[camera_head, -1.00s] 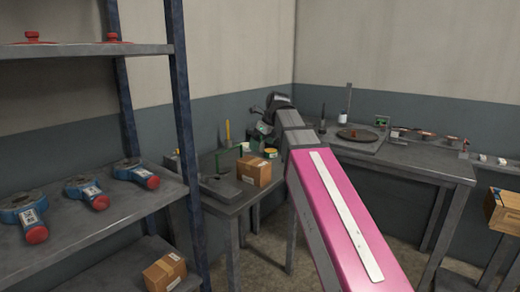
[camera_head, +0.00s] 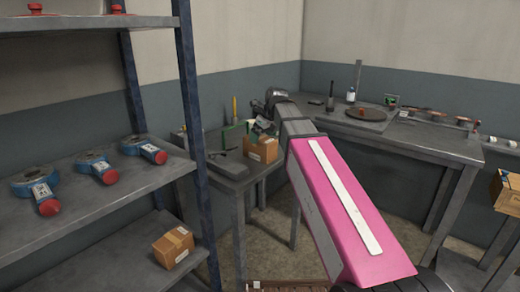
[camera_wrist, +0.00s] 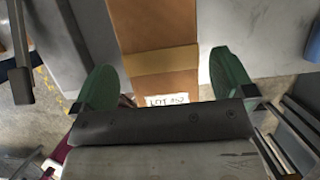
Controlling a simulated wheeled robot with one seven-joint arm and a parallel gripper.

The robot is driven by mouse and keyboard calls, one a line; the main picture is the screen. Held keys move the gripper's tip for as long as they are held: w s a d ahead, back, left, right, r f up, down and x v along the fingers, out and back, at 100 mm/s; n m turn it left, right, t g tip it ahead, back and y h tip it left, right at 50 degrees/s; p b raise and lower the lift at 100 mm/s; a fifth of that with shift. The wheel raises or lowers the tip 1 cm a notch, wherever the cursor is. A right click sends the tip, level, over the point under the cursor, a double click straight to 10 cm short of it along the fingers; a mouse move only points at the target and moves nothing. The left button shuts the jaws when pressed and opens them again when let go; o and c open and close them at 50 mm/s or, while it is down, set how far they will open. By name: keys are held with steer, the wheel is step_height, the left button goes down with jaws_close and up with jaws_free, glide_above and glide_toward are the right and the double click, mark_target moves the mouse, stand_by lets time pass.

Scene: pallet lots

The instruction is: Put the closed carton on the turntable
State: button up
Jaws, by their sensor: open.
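A brown taped carton (camera_head: 264,150) stands on the near grey table, and its top looks closed. In the wrist view the carton (camera_wrist: 158,30), with a white "LOT" label, lies between the two green fingers of my gripper (camera_wrist: 163,78). The fingers are open, with a gap on each side of it. In the head view my gripper (camera_head: 255,129) is at the carton's top; my arm hides part of the space beside it. The turntable (camera_head: 366,113), a dark round disc, is on the far table against the back wall and looks empty.
A shelf rack (camera_head: 90,185) with blue red-tipped tools stands at the left. Another carton (camera_head: 174,247) is on its lower shelf. One more carton (camera_head: 507,192) is at the right edge. A bottle (camera_head: 351,95) and a ruler-like upright stand near the turntable.

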steer(key=shift+x, duration=2.3)
steer(key=shift+f, duration=0.1)
steer(key=c, duration=1.2)
